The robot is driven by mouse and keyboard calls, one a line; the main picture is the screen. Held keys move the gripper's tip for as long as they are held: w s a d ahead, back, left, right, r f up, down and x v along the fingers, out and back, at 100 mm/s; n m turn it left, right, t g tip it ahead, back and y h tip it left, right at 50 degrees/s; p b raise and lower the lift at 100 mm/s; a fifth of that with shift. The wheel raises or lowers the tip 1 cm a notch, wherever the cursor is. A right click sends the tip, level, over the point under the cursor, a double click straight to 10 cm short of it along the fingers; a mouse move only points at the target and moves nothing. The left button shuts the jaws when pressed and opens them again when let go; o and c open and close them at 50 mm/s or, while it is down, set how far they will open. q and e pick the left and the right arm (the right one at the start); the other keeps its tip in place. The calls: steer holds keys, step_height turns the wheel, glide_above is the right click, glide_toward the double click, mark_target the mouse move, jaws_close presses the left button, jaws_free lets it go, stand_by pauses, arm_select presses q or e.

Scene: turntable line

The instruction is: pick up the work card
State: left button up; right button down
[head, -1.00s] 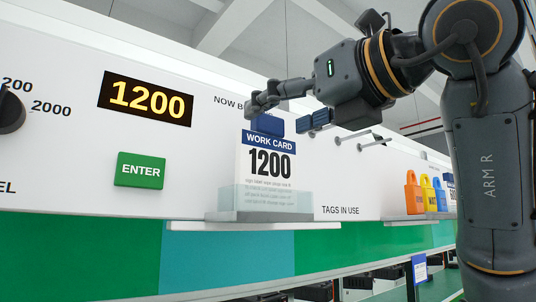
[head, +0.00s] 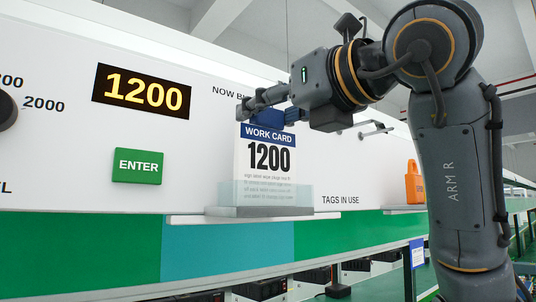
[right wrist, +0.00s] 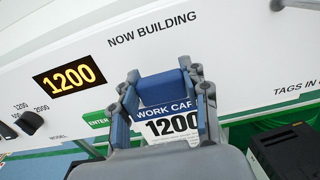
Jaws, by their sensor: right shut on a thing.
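The work card (head: 268,160) is a white card with a blue header and "1200" on it. It stands upright in a clear holder (head: 265,196) on a small ledge, and the holder's front covers its lower part. It also shows in the right wrist view (right wrist: 172,125) between the fingers. My right gripper (head: 265,113) is shut on the blue tab at the card's top edge; in the right wrist view (right wrist: 160,88) a finger lies on each side of the tab. My left gripper is not in view.
A green ENTER button (head: 138,167), a lit display (head: 142,92) reading 1200 and a black knob (head: 6,110) are on the white panel to the left. Pegs (head: 375,128) stick out to the right, above an orange tag (head: 414,184). The ledge (head: 240,218) juts out below the card.

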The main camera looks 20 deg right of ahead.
steer(key=shift+w+r, duration=0.1)
steer(key=shift+r, duration=0.7)
steer(key=s+a+r+b, duration=0.1)
steer(key=s+a+r, duration=0.8)
steer(key=s+r, duration=0.2)
steer(key=v, duration=0.9)
steer(key=shift+s+d+r, duration=0.15)
steer(key=shift+s+r, duration=0.1)
steer(key=shift+s, duration=0.1)
steer(key=shift+w+d, duration=0.1)
